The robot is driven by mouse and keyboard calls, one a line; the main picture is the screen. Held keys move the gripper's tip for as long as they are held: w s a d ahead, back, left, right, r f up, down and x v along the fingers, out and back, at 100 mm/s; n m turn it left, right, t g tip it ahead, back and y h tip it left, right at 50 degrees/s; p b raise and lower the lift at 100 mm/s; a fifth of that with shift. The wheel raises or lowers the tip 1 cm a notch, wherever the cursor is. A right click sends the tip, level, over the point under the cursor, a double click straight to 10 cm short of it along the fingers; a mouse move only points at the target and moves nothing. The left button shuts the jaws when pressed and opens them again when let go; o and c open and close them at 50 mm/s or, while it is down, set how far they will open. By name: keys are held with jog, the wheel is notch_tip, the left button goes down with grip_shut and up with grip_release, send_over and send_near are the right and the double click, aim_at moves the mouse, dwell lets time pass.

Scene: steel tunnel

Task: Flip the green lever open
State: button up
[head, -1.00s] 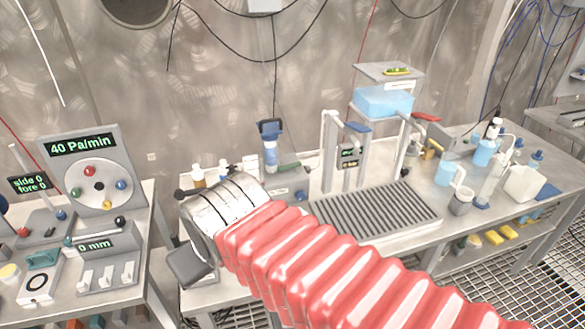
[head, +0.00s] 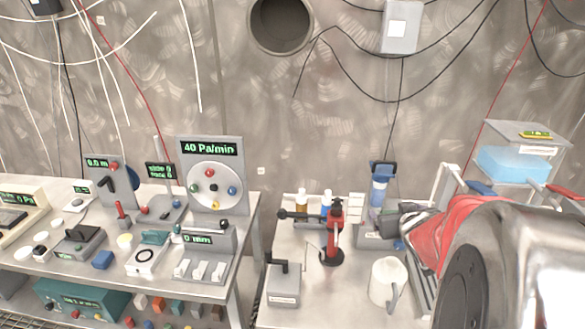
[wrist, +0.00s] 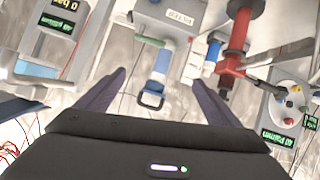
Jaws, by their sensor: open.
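My gripper (wrist: 158,78) is open, with its two dark fingers apart and nothing between them. In the wrist view it faces a blue upright piece with a dark loop end (wrist: 152,95), on a pale labelled box (wrist: 165,20). In the head view this blue-topped device (head: 380,188) stands at the back of the middle bench, just left of my arm. A teal handle (head: 155,238) shows on a white box on the left bench.
A red stand (head: 333,235) rises left of the device, and close to my gripper in the wrist view (wrist: 238,40). A white mug (head: 384,280) and a grey box (head: 284,283) are in front. A water tank (head: 513,162) stands right.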

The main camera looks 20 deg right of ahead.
jog(key=s+d+f+t+y, duration=0.1)
jog(key=s+d+f+t, duration=0.1)
jog(key=d+f, duration=0.3)
jog(key=shift+s+d+f+y, duration=0.15)
jog(key=shift+s+d+y, duration=0.15)
jog(key=shift+s+d, duration=0.35)
jog(key=x, duration=1.3)
jog(key=shift+w+d, duration=0.15)
jog(key=shift+w, duration=0.25)
jog(key=shift+c, duration=0.5)
jog(key=c, duration=1.4)
